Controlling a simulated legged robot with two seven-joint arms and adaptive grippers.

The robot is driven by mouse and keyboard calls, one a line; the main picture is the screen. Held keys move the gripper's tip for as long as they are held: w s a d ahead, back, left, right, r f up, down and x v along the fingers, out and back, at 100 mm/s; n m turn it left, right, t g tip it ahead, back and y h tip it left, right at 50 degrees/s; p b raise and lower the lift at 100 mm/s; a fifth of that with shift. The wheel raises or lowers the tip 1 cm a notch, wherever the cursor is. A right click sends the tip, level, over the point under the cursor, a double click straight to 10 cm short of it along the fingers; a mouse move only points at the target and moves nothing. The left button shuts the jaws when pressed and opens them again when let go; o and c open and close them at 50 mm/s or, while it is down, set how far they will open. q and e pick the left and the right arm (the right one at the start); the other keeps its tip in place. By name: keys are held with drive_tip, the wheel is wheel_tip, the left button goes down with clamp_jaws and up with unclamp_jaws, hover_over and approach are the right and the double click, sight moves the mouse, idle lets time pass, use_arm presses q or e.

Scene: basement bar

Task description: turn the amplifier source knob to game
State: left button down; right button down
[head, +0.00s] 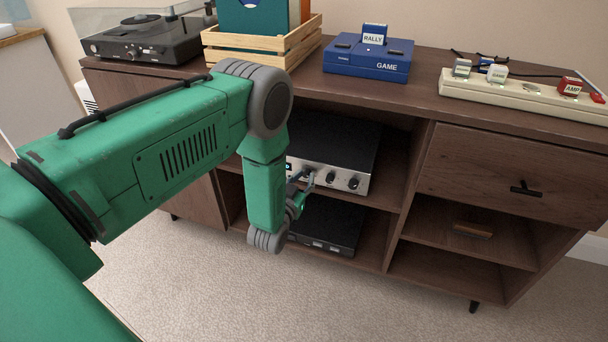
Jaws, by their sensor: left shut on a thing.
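The amplifier (343,143) is a black box with a silver front, on the cabinet's upper open shelf. Its front carries dark round knobs; two are clear of my gripper, one near the middle (331,177) and one at the right end (353,183). My left gripper (305,183) is at the left part of this front and is shut on a knob there. The fingers and my arm hide most of that knob and the front's left end. The labels are too small to read, so the knob's setting cannot be told. My right gripper is not in view.
A black box (328,228) sits on the shelf below. On the cabinet top are a turntable (145,40), a wooden crate (265,45), a blue GAME console (367,60) with a RALLY cartridge, and a power strip (520,95) with labelled plugs. The carpet in front is clear.

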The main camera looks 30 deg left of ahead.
use_arm(q)
drive_tip(key=m+p, duration=0.1)
drive_tip(key=m, duration=0.2)
drive_tip(key=shift+s+d+f+m, duration=0.1)
drive_tip(key=shift+m, duration=0.2)
drive_tip(key=shift+f+m+p, duration=0.1)
drive_tip(key=shift+m+p, duration=0.4)
drive_tip(key=shift+m, duration=1.2)
drive_tip(key=c, duration=1.6)
unclamp_jaws()
drive_tip(key=shift+o, duration=0.9)
drive_tip(key=s+d, duration=0.2)
drive_tip(key=s, duration=0.9)
drive_tip(key=shift+s+d+r, duration=0.25)
drive_tip(key=shift+s+d, duration=0.05)
drive_tip(key=shift+s, duration=0.05)
